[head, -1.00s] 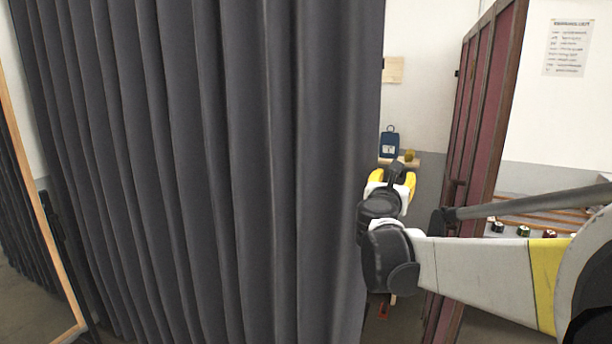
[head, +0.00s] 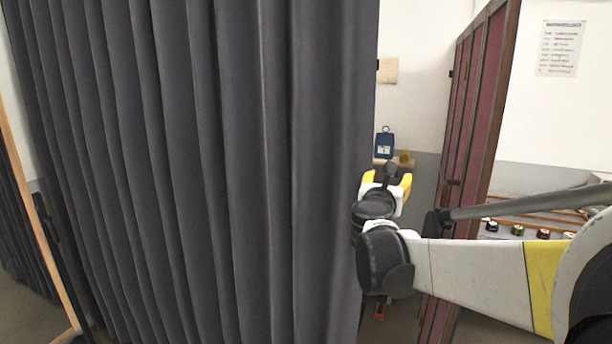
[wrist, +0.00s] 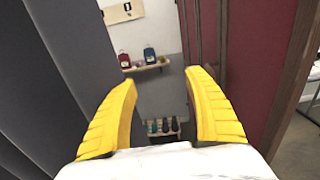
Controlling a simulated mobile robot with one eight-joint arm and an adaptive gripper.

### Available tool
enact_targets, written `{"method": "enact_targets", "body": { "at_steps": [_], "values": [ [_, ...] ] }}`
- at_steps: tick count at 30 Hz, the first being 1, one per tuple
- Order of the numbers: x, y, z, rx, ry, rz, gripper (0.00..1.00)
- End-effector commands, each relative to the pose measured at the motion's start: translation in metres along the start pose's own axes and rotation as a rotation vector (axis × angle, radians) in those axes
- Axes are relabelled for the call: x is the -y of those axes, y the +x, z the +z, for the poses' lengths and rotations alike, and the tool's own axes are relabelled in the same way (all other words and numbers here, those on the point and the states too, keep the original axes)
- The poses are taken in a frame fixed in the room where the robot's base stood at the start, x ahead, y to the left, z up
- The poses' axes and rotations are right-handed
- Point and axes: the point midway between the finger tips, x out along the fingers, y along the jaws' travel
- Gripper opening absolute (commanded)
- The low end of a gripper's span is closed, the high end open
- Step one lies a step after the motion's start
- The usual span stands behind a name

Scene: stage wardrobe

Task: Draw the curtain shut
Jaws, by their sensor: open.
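A dark grey pleated curtain (head: 215,150) fills the left and middle of the head view. Its right edge hangs free, with a gap between it and a dark red panelled door or screen (head: 472,130). My gripper (head: 392,172) is just right of that edge, in front of the gap. In the wrist view the curtain (wrist: 60,60) is on the left and the red panel (wrist: 250,60) on the right. My gripper's yellow fingers (wrist: 162,112) are spread apart with nothing between them. I cannot tell whether my arm touches the curtain's edge.
Through the gap, a small wall shelf (wrist: 150,66) holds a blue bottle-like item (wrist: 149,54) and a red one (wrist: 124,60). Several shoes or jars sit lower down. A wooden-framed mirror (head: 45,235) stands at far left. A printed notice (head: 560,48) hangs at right.

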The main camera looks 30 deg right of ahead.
Motion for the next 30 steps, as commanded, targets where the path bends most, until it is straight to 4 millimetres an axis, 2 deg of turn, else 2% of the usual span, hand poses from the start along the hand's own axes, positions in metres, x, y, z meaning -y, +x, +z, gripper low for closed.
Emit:
{"method": "enact_targets", "body": {
  "at_steps": [5, 12, 16, 21, 30],
  "values": [
    [-0.001, -0.028, 0.0, 0.0, 0.0, 0.004, 0.61],
    [-0.001, -0.082, 0.0, 0.0, 0.0, 0.004, 0.61],
    [-0.001, -0.103, 0.0, 0.0, 0.0, 0.004, 0.61],
    [-0.001, -0.116, 0.0, 0.0, 0.0, 0.002, 0.61],
    [0.0, -0.117, 0.0, 0.0, 0.0, 0.001, 0.61]
  ]
}}
